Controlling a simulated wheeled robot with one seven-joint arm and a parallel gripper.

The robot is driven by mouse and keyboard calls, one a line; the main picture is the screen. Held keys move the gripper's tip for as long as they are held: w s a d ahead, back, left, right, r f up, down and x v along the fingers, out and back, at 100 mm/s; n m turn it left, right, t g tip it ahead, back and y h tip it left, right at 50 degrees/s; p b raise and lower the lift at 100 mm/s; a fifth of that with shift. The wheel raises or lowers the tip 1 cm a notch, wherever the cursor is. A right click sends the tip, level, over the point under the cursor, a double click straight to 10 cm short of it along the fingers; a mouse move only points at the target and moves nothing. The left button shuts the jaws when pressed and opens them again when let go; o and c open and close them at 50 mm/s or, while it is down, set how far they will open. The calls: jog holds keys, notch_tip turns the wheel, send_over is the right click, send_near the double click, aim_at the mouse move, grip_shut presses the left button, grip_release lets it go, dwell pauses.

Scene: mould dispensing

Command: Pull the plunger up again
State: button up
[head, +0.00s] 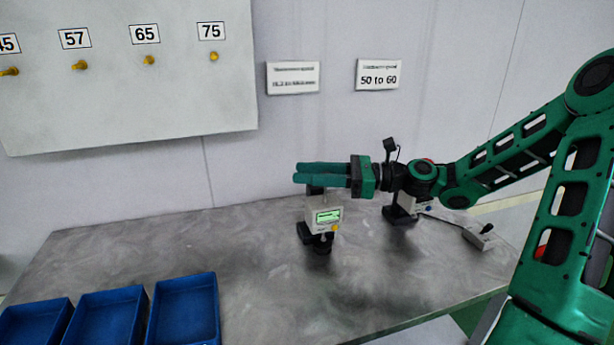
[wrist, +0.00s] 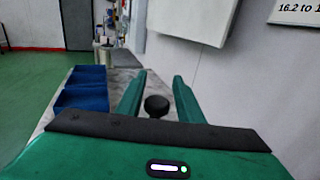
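A small white gauge (head: 322,216) with a lit green display stands on the metal table. My gripper (head: 298,173) lies level right above it, its green fingers pointing left. In the wrist view, the round black plunger knob (wrist: 156,106) sits between the fingers of my gripper (wrist: 159,74). The fingers are apart, with a gap on each side of the knob, so they do not appear to grip it. In the head view the fingers hide the knob; only a dark part shows just under them.
A second white device (head: 398,206) stands behind my wrist, and a small grey box (head: 478,236) lies at the table's right. Blue bins (head: 184,312) line the front left. A board with numbered pegs (head: 130,110) hangs on the wall. The table (head: 170,250) left of the gauge is clear.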

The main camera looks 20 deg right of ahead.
jog(key=shift+d, duration=0.1)
jog(key=v, duration=1)
jog(key=shift+d+f, duration=0.1)
jog(key=shift+d, duration=0.2)
jog(key=shift+s, duration=0.15)
